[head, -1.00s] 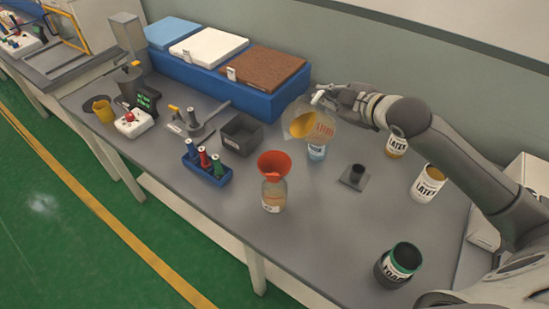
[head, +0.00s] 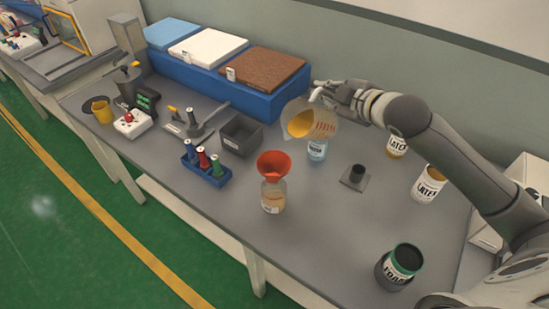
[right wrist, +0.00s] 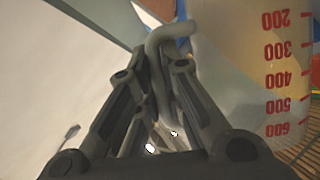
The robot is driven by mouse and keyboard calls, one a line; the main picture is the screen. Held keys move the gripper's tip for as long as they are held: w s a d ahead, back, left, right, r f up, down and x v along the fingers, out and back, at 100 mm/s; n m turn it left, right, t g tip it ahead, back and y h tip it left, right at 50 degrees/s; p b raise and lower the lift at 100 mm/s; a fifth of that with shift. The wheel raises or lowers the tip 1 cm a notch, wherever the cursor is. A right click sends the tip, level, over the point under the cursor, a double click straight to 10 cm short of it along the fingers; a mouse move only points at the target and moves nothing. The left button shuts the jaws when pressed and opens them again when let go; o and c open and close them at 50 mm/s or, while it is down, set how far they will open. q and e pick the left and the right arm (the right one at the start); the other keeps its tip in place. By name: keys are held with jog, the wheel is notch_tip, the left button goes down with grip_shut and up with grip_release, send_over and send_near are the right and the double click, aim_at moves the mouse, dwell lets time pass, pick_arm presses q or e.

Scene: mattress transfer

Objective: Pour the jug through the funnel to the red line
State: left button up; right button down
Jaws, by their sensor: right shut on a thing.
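My right gripper (head: 325,94) is shut on the handle of a clear jug (head: 325,118) with red markings and amber liquid in it. The jug is tilted above the bench, behind and right of the funnel, apart from it; no stream shows. The right wrist view shows the handle (right wrist: 178,36) between my fingers (right wrist: 160,95) and the jug wall (right wrist: 240,70) with red numbers upside down. A red funnel (head: 273,166) sits upright in the neck of a clear bottle (head: 274,197) holding some amber liquid. I cannot make out a red line on it. My left gripper is out of view.
A blue-labelled bottle (head: 317,150) stands below the jug. A small post on a plate (head: 355,178), latex cups (head: 427,185) and a dark green-rimmed jar (head: 399,267) stand to the right. A blue rack (head: 206,175) and a grey bin (head: 241,135) are left.

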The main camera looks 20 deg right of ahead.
jog(key=shift+a+r, duration=0.15)
jog(key=shift+r, duration=0.05)
jog(key=shift+s+a+r, duration=0.15)
jog(key=shift+r, duration=0.05)
jog(key=shift+r+n, duration=0.15)
jog(key=shift+n, duration=0.15)
jog(key=shift+s+a+r+h+b, duration=0.1)
jog(key=shift+a+r+h+b, duration=0.15)
jog(key=shift+h+b, duration=0.05)
jog(key=shift+d+r, duration=0.1)
jog(key=shift+n, duration=0.3)
